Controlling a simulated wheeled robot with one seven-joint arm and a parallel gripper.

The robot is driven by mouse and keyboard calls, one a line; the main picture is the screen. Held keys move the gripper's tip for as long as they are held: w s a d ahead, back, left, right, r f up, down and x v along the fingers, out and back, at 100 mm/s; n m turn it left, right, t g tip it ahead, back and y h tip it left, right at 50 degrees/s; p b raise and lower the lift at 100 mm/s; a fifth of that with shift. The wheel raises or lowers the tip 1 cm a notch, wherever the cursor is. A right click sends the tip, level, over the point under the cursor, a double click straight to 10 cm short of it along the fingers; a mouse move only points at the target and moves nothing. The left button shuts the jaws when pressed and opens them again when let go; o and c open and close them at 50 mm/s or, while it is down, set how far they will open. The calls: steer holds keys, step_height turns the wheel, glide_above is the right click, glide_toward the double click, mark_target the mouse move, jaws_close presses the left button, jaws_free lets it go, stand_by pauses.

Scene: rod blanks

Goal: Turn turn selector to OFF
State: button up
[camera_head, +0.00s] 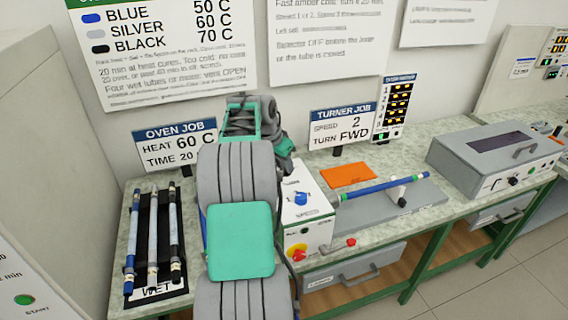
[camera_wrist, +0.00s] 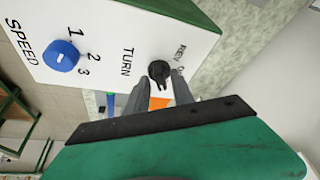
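The turn selector (camera_wrist: 158,72) is a small black knob on the white face of the turner box, beside the word TURN. The label REV shows next to it, and the lettering after that is partly hidden. My gripper (camera_wrist: 160,88) is open, with one grey finger on either side of the knob near its level. I cannot tell whether either finger touches it. In the head view the turner box (camera_head: 312,208) stands right of my arm. The selector and my fingertips are hidden there behind my arm.
A blue SPEED knob (camera_wrist: 61,55) is on the same face. The turner holds a blue rod (camera_head: 385,186), with an orange sheet (camera_head: 347,175) behind. A red-and-yellow button (camera_head: 296,253) is low on the box. A rack of rods (camera_head: 155,285) lies left. The turner sign (camera_head: 341,127) reads TURN FWD.

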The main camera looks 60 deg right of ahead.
jaws_close()
stand_by(0.3)
steer(key=shift+b, duration=0.3)
steer(key=shift+s+f+n+t+b, duration=0.15)
steer(key=shift+n+t+b, duration=0.25)
steer(key=shift+n+b, duration=0.55)
steer(key=n+t+b, duration=0.1)
steer(key=n, duration=0.2)
steer(key=shift+s+n+b, duration=0.15)
steer(key=shift+n+b, duration=0.1)
steer(key=shift+b, duration=0.1)
steer(key=n, duration=0.1)
steer(key=n+t, duration=0.1)
steer(key=n, duration=0.1)
steer(key=shift+s+r+n+t+y, duration=0.15)
steer(key=shift+r+n+t+y, duration=0.05)
steer(key=shift+n+t+y, duration=0.1)
steer(key=shift+d+n+t+p, duration=0.1)
steer(key=shift+n+t+p, duration=0.35)
steer(key=shift+n, duration=0.95)
steer(key=shift+y, duration=0.3)
